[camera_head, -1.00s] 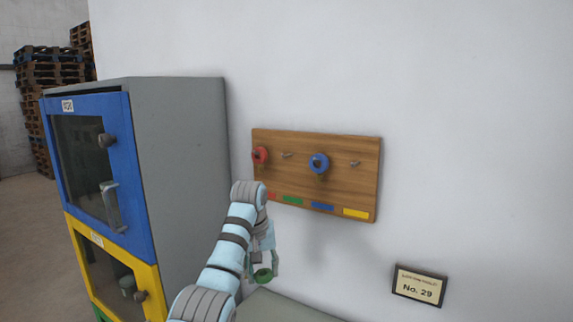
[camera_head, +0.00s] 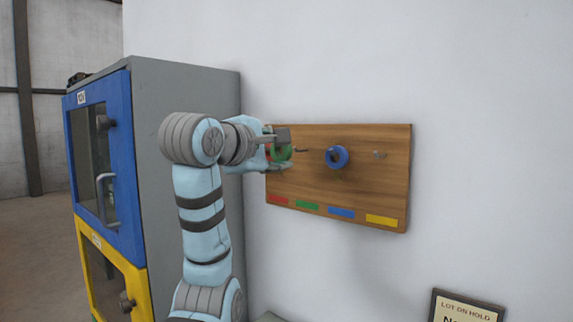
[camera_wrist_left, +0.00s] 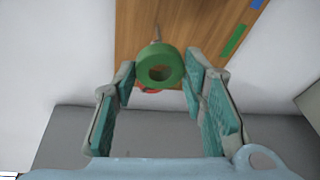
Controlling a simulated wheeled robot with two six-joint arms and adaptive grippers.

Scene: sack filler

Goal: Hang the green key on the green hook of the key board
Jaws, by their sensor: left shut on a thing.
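The green key (camera_head: 281,153) shows as a thick green ring at the left of the wooden key board (camera_head: 365,190). My left gripper (camera_head: 279,150) is shut on it, close in front of the board. In the left wrist view the green ring (camera_wrist_left: 160,68) sits between the two fingertips (camera_wrist_left: 160,76). The green hook (camera_head: 301,150), a thin metal peg above the green label (camera_head: 307,205), is just right of the ring. In the wrist view the peg (camera_wrist_left: 157,34) shows just past the ring; I cannot tell whether it enters the hole. My right gripper is out of view.
A blue ring (camera_head: 337,157) hangs on the board, with an empty hook (camera_head: 379,154) to its right. A grey cabinet (camera_head: 190,90) with blue and yellow doors stands at the left. A sign (camera_head: 466,308) is lower right.

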